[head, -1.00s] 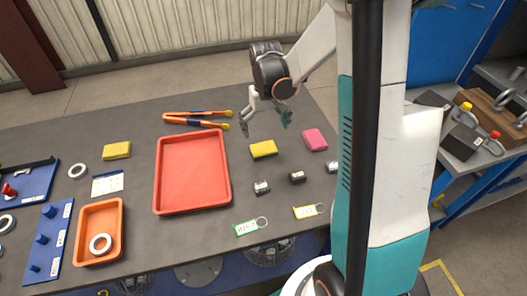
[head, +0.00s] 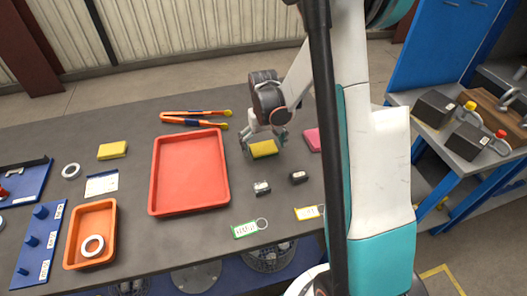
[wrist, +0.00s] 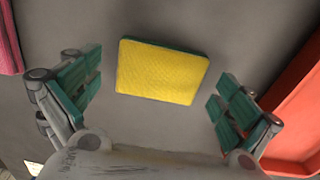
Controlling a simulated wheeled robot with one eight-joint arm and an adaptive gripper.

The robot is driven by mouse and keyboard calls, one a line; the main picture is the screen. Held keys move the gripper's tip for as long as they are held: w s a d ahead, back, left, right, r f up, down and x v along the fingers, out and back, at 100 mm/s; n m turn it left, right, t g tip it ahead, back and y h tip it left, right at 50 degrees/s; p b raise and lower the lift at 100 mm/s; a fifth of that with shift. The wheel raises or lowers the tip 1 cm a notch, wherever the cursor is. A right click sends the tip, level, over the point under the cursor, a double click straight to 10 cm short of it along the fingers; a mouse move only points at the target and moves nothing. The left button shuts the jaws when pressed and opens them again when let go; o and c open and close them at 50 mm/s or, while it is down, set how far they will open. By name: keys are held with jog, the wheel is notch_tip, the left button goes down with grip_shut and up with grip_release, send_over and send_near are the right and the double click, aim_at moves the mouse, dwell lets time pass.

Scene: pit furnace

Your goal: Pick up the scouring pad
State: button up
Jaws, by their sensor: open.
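The scouring pad (head: 265,149), yellow on top with a dark green underside, lies flat on the grey table to the right of the red tray. In the wrist view the pad (wrist: 162,72) lies between and slightly beyond the two green-padded fingers, with clear gaps on both sides. My gripper (head: 264,141) is open and empty, low over the pad in the head view. The fingers partly cover the pad's edges there. I cannot tell how far the fingertips are above the table.
The red tray (head: 153,189) is close on the left; its rim shows near one finger in the wrist view (wrist: 293,108). A pink block (head: 312,139) lies to the right. Another yellow block (head: 112,150), orange-handled tongs (head: 190,117) and small metal blocks (head: 262,188) lie around.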

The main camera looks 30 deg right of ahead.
aim_at(263, 148)
jog(key=c, duration=1.1)
jog(key=shift+o, duration=0.2)
jog(key=shift+r, duration=0.1)
notch_tip(263, 148, up, 20)
jog(key=p, duration=0.6)
